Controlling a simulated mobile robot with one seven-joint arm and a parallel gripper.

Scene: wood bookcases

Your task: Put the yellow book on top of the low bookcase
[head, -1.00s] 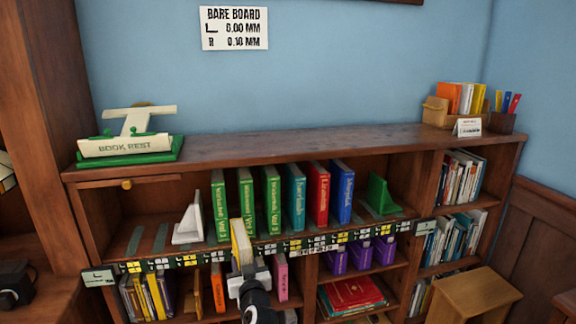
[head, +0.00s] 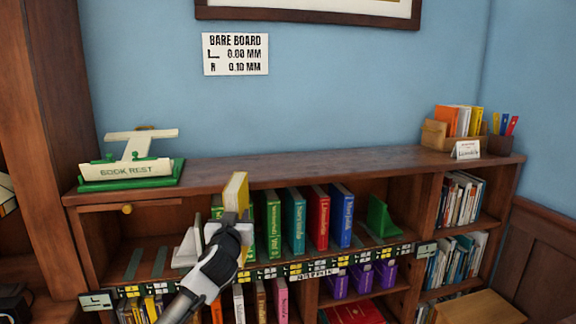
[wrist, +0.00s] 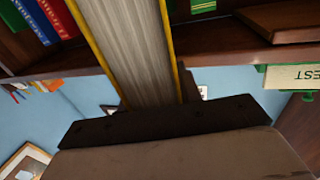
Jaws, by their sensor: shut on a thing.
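The yellow book (head: 236,192) is upright in my gripper (head: 232,216), which is shut on its lower part. In the head view the book is in front of the low bookcase, its upper end overlapping the front edge of the top board (head: 290,166). In the wrist view the yellow book (wrist: 130,50) shows its pale page edges and yellow covers, rising from the dark jaws (wrist: 160,115). The middle of the bookcase top is bare. My gripper and arm hide part of the green books and the white bookend behind.
A green and white book rest (head: 130,172) stands on the top's left end. A desk organiser (head: 468,135) and small card (head: 466,150) stand at its right end. A framed picture (head: 310,10) hangs above.

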